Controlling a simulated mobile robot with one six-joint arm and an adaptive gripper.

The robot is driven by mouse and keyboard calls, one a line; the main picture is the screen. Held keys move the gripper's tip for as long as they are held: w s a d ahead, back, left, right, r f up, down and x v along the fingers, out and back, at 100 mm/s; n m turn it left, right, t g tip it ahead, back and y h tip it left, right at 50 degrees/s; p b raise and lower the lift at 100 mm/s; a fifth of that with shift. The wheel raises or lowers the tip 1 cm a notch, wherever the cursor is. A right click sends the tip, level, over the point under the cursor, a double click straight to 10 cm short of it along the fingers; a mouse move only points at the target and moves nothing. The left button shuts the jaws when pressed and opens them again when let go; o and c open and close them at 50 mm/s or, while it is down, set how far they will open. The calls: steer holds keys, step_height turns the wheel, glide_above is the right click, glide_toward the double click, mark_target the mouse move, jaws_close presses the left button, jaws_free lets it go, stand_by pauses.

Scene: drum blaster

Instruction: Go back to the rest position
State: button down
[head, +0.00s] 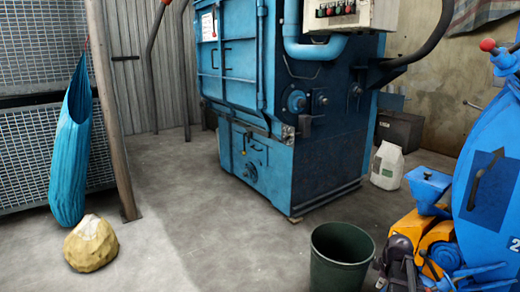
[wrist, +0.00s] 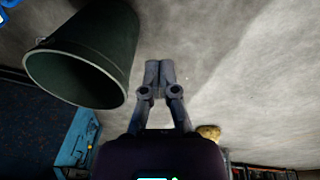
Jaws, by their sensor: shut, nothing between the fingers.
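My gripper (wrist: 160,72) shows in the middle of the wrist view, with its two fingers together and nothing between them. It is in front of a bare stretch of concrete floor. My gripper and arm do not show in the head view. The wrist picture is turned over, with the floor at the top and the blue machine low at the left.
A dark green bin (head: 341,262) stands on the floor; it is left of the fingers in the wrist view (wrist: 85,55). A blue blaster (head: 245,160), a yellowish lump (head: 91,244), a white bag (head: 387,166) and an orange-blue machine (head: 490,190) stand around. The middle floor is clear.

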steer(key=s+a+r+m+g+p, duration=0.1)
steer(key=s+a+m, duration=0.2)
steer(key=a, duration=0.5)
steer(key=s+a+r+m+p, duration=0.2)
steer(key=s+a+m, duration=0.1)
steer(key=a, duration=0.6)
steer(key=s+a+r+m+g+p, duration=0.1)
steer(key=s+a+m, duration=0.25)
steer(key=a, duration=0.45)
step_height(320, 180, up, 38)
steer(key=p, duration=3.8)
steer(key=shift+w+a, duration=0.15)
steer(key=shift+a, duration=0.2)
steer(key=shift+m, duration=0.25)
